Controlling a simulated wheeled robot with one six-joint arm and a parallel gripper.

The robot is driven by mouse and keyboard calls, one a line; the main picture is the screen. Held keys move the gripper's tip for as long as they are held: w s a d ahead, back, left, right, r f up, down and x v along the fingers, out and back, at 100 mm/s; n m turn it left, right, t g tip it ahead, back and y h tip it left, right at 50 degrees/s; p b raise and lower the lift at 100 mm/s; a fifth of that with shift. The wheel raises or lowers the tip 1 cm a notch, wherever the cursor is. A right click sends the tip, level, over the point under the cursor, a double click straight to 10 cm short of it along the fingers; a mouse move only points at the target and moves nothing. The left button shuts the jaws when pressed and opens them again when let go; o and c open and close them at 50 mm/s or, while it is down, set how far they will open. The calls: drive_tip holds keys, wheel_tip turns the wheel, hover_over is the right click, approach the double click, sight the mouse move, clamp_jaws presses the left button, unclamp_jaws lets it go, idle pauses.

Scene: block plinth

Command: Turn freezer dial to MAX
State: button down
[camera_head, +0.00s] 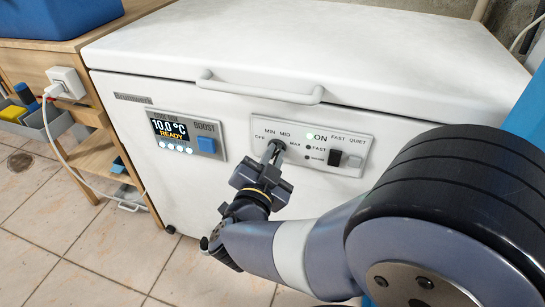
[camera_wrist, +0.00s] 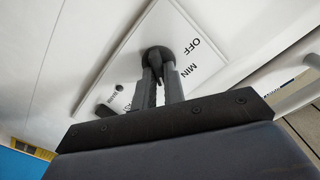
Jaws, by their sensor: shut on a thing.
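The white chest freezer (camera_head: 230,100) stands with its lid closed. Its control panel (camera_head: 262,128) has a dark round dial (camera_head: 280,144) with OFF, MIN, MID and MAX printed around it. My gripper (camera_head: 273,152) is at the dial, with its fingers shut on it. In the wrist view, the fingers (camera_wrist: 163,82) close around the ridge of the dial (camera_wrist: 157,54), near the OFF and MIN labels. MID and MAX are mostly hidden there by my gripper. The dial's exact pointing direction is hard to tell. A green light by ON is lit.
Left of the dial, a display panel (camera_head: 187,136) reads 10.0 °C READY, with a blue BOOST button (camera_head: 207,145). A black rocker switch (camera_head: 336,157) is right of the dial. The lid handle (camera_head: 260,88) juts out above. A wooden cabinet (camera_head: 60,62) stands at left.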

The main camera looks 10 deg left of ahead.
drive_tip(key=m, duration=0.7)
drive_tip(key=shift+d+f, duration=0.1)
idle(0.5)
drive_tip(key=c, duration=1.5)
unclamp_jaws()
drive_tip(key=s+p, duration=0.1)
drive_tip(key=s, duration=0.6)
drive_tip(key=s+a+p, duration=0.1)
drive_tip(key=s, duration=0.2)
drive_tip(key=shift+s+p, duration=0.35)
drive_tip(key=shift+s, duration=0.05)
drive_tip(key=shift+w+d, duration=0.1)
drive_tip(key=shift+w, duration=0.05)
drive_tip(key=shift+w+d+b, duration=0.2)
drive_tip(key=shift+w+b, duration=0.55)
drive_tip(key=shift+w, duration=1.9)
drive_tip(key=shift+w+d+b, duration=0.2)
drive_tip(key=shift+w+b, duration=0.55)
drive_tip(key=shift+w, duration=1.85)
